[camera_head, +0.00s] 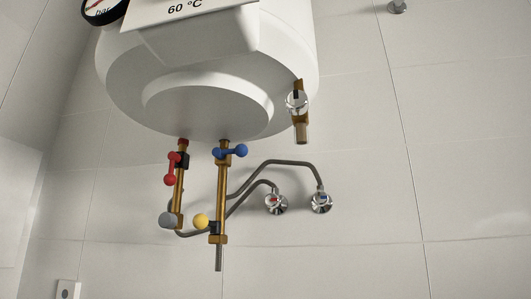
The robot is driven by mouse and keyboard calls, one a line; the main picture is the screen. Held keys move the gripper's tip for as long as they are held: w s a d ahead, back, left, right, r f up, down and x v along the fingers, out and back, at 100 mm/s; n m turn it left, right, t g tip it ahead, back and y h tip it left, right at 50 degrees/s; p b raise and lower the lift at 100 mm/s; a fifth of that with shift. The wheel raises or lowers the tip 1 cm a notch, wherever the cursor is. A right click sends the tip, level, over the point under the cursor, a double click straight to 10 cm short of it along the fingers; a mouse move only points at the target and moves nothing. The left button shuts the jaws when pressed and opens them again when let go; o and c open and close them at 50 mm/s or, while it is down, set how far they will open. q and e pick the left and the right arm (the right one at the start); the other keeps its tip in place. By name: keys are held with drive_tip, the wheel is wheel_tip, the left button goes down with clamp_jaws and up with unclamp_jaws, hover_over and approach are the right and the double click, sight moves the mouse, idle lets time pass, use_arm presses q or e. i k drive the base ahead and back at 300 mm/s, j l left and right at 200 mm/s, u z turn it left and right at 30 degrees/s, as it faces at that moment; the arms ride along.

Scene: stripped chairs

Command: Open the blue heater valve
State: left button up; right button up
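The blue heater valve (230,152) has a blue handle with rounded ends. It sits high on the right brass pipe (222,190), just under the white water heater (205,95). Its handle lies roughly crosswise to that upright pipe. The red valve (171,168) is on the left brass pipe, and its handle points down along the pipe. Neither of my grippers shows in the head view.
A yellow knob (201,221) and a grey knob (168,220) sit lower on the pipes. Grey hoses run to two chrome wall taps (276,203). A brass fitting (299,105) hangs at the heater's right. The tiled wall at right is mostly clear.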

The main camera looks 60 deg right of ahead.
sight(241, 150)
drive_tip(key=z, duration=1.7)
drive_tip(key=i+u, duration=0.1)
drive_tip(key=u, duration=1.3)
drive_tip(key=i+l, duration=0.1)
drive_tip(key=l, duration=0.45)
drive_tip(key=i+l, duration=0.1)
drive_tip(key=l, duration=0.4)
